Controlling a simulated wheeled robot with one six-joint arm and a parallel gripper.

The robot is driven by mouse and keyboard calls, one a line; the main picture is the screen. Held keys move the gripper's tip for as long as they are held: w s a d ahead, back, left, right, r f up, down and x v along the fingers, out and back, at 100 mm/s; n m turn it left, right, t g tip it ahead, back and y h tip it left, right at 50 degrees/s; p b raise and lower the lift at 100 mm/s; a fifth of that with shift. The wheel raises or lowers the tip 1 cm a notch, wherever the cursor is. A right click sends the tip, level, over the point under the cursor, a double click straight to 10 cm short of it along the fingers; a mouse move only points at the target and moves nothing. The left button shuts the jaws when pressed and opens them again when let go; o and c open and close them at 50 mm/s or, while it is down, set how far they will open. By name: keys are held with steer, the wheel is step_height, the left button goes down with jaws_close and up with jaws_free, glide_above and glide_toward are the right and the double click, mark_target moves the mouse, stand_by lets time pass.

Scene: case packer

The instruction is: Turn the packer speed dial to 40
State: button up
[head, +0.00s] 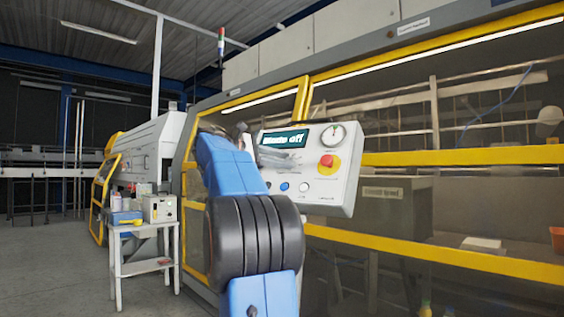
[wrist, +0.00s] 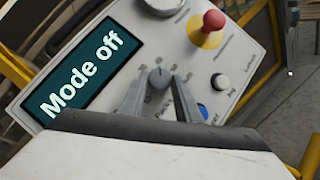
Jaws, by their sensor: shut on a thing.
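The packer speed dial (wrist: 158,79) is a small grey knob on the control panel, with a printed scale and a partly hidden label. My gripper (wrist: 159,85) has one finger on each side of the knob and is shut on it. In the head view my gripper (head: 284,160) reaches the panel (head: 345,188) from the left and hides the dial. The number the dial points to is too small to read. The screen (wrist: 82,68) reads "Mode off"; it also shows in the head view (head: 285,139).
A red emergency button (head: 326,160) on a yellow base and a round gauge (head: 334,135) are right of the gripper. A blue button (head: 284,187) and a white button (head: 304,187) lie below. A yellow-framed guard (head: 450,158) stands behind. A small table (head: 146,264) stands left.

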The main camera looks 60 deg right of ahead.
steer(key=shift+m+y, duration=0.3)
steer(key=o, duration=1.1)
steer(key=shift+c, duration=0.2)
steer(key=v, duration=1.7)
steer(key=shift+w, duration=0.15)
steer(key=shift+a+f, duration=0.1)
steer(key=shift+a, duration=0.1)
